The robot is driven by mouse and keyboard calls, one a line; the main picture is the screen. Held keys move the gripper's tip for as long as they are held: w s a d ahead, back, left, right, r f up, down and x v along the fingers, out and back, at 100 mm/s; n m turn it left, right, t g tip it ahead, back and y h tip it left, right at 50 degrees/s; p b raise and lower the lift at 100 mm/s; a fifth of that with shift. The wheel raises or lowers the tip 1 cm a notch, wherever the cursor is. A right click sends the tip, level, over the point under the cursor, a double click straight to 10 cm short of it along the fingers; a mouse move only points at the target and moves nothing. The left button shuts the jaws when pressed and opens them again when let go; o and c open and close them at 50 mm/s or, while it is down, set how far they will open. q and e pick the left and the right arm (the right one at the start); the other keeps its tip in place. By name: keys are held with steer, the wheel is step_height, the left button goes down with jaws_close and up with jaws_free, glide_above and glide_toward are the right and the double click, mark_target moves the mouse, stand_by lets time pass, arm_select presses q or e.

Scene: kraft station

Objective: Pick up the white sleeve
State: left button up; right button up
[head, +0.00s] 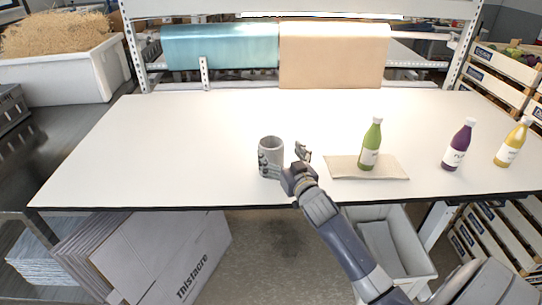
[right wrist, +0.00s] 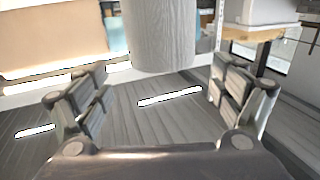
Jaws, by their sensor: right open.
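The white sleeve (head: 271,146) is a pale grey-white open cylinder standing upright on the white table, left of the green bottle. It also shows at the top of the right wrist view (right wrist: 163,35), ahead of the finger gap. My right gripper (head: 284,160) is open at the sleeve's lower right, with one finger overlapping its front in the head view and the other to its right. In the right wrist view the spread fingers (right wrist: 160,92) have nothing between their pads. Whether a finger touches the sleeve I cannot tell. My left gripper is out of view.
A green bottle (head: 371,146) stands on a flat beige pad (head: 398,172) right of my arm. Purple (head: 458,146) and yellow (head: 512,145) bottles stand further right. Teal (head: 220,46) and kraft (head: 334,55) rolls hang behind the white table (head: 150,150). The table's left side is clear.

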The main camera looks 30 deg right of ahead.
mark_target(267, 137)
steer(key=shift+x, duration=0.75)
steer(key=p+x, duration=0.2)
steer(key=x, duration=0.2)
steer(key=shift+w+a, duration=0.1)
steer(key=shift+a, duration=0.05)
steer(key=shift+w+f, duration=0.15)
steer(key=shift+w, duration=0.35)
steer(key=shift+s, duration=0.1)
steer(key=shift+c, duration=0.3)
steer(key=c, duration=0.7)
